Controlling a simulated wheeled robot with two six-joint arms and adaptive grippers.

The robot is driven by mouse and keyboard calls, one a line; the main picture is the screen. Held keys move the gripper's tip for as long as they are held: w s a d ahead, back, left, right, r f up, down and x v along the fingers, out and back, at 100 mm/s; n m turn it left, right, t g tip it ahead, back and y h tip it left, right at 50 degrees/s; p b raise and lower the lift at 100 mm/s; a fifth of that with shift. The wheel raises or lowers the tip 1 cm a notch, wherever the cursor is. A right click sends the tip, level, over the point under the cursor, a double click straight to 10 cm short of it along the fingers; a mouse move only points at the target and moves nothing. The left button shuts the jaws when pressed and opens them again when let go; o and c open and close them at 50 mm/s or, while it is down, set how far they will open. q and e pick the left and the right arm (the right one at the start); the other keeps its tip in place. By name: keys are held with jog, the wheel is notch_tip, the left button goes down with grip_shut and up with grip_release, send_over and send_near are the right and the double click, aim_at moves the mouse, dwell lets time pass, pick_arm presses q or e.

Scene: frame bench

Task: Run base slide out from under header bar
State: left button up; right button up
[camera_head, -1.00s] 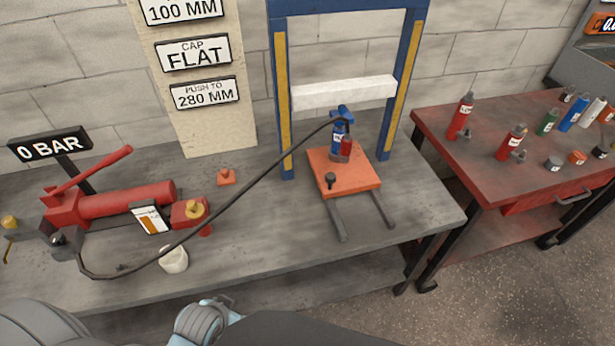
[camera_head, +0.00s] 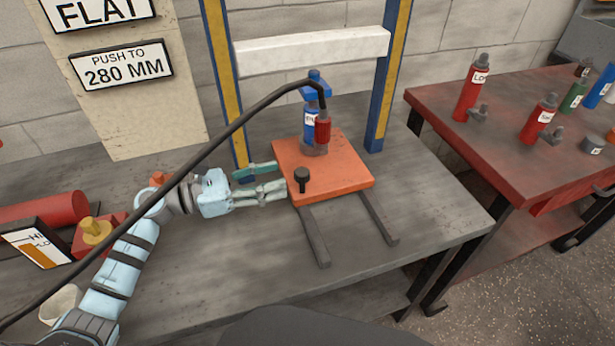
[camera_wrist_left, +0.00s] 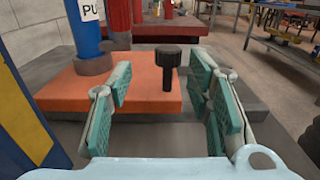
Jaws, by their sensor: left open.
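The orange base slide (camera_head: 340,178) lies on two dark rails (camera_head: 378,218) under the white header bar (camera_head: 312,51) of the blue and yellow frame. A black knob (camera_head: 302,178) stands upright at its front left corner. A blue cylinder (camera_head: 310,125) with a red coupler (camera_head: 323,131) stands on the slide's back part. My left gripper (camera_head: 284,179) is open at the slide's left edge, close to the knob. In the left wrist view the knob (camera_wrist_left: 167,65) appears between the spread fingers and farther off, not gripped. My right gripper is out of view.
A black hose (camera_head: 205,148) arcs from the coupler over my left arm. A red pump (camera_head: 42,210) and a white cup (camera_head: 60,305) are at left. A red table (camera_head: 480,150) with several cylinders stands at right. The bench in front of the rails is clear.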

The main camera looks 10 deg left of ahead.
aim_at(302, 171)
pick_arm(q)
jog(key=x, duration=0.6)
jog(key=shift+s+d+r, duration=0.25)
jog(key=shift+d+r, duration=0.1)
jog(key=shift+d, duration=0.2)
jog(key=shift+w+d, duration=0.1)
jog(key=shift+c, duration=0.2)
grip_shut()
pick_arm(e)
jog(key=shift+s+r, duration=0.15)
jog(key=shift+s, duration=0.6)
